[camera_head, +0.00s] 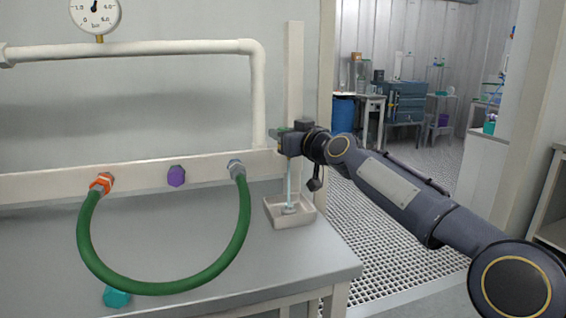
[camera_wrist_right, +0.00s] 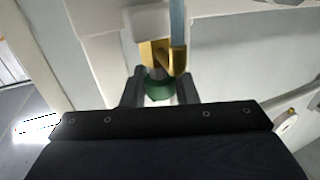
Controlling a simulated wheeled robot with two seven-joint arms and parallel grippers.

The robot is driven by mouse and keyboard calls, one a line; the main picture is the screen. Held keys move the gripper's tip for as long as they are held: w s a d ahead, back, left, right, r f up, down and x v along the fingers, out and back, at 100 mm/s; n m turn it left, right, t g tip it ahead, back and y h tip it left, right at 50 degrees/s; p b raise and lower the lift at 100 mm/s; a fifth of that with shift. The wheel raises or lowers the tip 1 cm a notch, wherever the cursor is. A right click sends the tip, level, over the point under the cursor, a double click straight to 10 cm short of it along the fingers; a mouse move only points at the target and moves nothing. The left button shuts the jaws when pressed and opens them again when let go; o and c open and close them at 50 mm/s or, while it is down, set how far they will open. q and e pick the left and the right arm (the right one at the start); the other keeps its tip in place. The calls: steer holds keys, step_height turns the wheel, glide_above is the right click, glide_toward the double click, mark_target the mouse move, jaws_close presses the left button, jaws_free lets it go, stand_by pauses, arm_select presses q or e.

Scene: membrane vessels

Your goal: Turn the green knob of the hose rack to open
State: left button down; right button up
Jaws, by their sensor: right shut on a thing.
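The green knob (camera_wrist_right: 160,88) sits at the end of a brass valve (camera_wrist_right: 178,62) in the right wrist view. My right gripper (camera_wrist_right: 160,92) is shut on this knob, with one dark finger on each side. In the head view my right gripper (camera_head: 288,142) is at the upright white post of the hose rack (camera_head: 294,75) and mostly hides the knob. A pale blue column (camera_head: 290,182) runs from the valve down into a small square tray (camera_head: 271,211); I cannot tell whether it is liquid or a tube. My left gripper is not in view.
A green hose (camera_head: 160,291) loops from an orange fitting (camera_head: 102,183) to a grey one (camera_head: 236,168). A purple knob (camera_head: 176,176) sits between them. A teal piece (camera_head: 116,297) is on the grey bench (camera_head: 210,270). A gauge (camera_head: 96,14) is above. Grated floor (camera_head: 380,250) lies right.

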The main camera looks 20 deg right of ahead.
steer(key=shift+w+d+f+n+g+y+b, duration=0.15)
steer(key=shift+n+g+y+b, duration=0.15)
steer(key=shift+n+y+b, duration=0.2)
steer(key=shift+s+d+f+n+g+y+b, duration=0.15)
steer(key=shift+n+g+y+b, duration=0.2)
steer(key=shift+y, duration=0.25)
steer(key=shift+w+a+r+n+g+y, duration=0.1)
steer(key=shift+r+n+g+y, duration=0.25)
steer(key=shift+y, duration=0.35)
steer(key=shift+r+n+g+y+p, duration=0.1)
steer(key=shift+n+g+y+p, duration=0.2)
steer(key=shift+n+y+p, duration=0.2)
steer(key=n+g+y+p, duration=0.2)
steer(key=g+p, duration=0.1)
steer(key=p, duration=0.2)
steer(key=n+g+y+p, duration=0.2)
steer(key=p, duration=0.3)
steer(key=n+g+y+p, duration=0.2)
steer(key=g+p, duration=0.1)
steer(key=p, duration=0.2)
steer(key=shift+a+r+n+g+p, duration=0.1)
steer(key=shift+r+n+g+p, duration=0.2)
steer(key=shift+n, duration=0.1)
arm_select(q)
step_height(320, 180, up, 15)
steer(key=p, duration=0.1)
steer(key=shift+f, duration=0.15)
arm_select(e)
steer(key=shift+f+n+g+y, duration=0.3)
steer(key=shift+g, duration=0.1)
